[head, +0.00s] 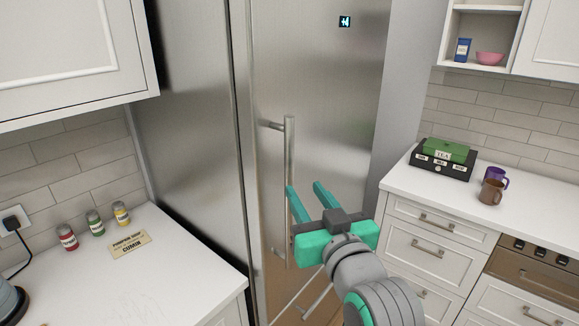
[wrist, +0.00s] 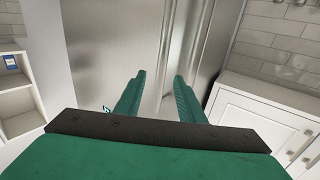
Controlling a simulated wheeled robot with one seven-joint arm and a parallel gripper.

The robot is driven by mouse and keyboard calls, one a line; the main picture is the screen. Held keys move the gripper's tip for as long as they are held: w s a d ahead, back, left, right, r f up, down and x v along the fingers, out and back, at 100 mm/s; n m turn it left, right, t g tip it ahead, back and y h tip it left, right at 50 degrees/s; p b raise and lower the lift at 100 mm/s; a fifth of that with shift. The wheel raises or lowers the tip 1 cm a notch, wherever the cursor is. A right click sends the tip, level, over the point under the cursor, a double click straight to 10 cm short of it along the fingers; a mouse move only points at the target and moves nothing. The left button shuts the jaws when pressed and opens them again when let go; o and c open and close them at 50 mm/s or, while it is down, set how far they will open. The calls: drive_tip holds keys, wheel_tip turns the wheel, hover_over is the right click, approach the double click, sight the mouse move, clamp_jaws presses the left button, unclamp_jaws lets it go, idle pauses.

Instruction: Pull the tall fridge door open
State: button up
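The tall steel fridge door (head: 335,110) stands shut in the middle of the head view. Its long vertical bar handle (head: 290,150) is near the door's left edge. My gripper (head: 304,187) is open, with its two teal fingers pointing at the door beside the lower half of the handle. In the head view the left finger overlaps the bar. In the wrist view the handle (wrist: 167,50) runs down between the lines of the open fingers (wrist: 159,75). I cannot tell whether the bar is between the fingertips or beyond them.
A lower handle (head: 317,300) shows below, partly behind my arm. A left counter (head: 190,265) holds several small jars and a card. A right counter (head: 530,205) holds a tea box (head: 443,155) and two mugs. Wall cupboards hang on both sides.

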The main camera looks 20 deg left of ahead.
sight(290, 168)
drive_tip(key=x, duration=0.7)
drive_tip(key=r+x, duration=0.1)
drive_tip(key=x, duration=0.2)
drive_tip(key=shift+w+a, duration=0.2)
drive_tip(key=shift+a, duration=0.15)
clamp_jaws()
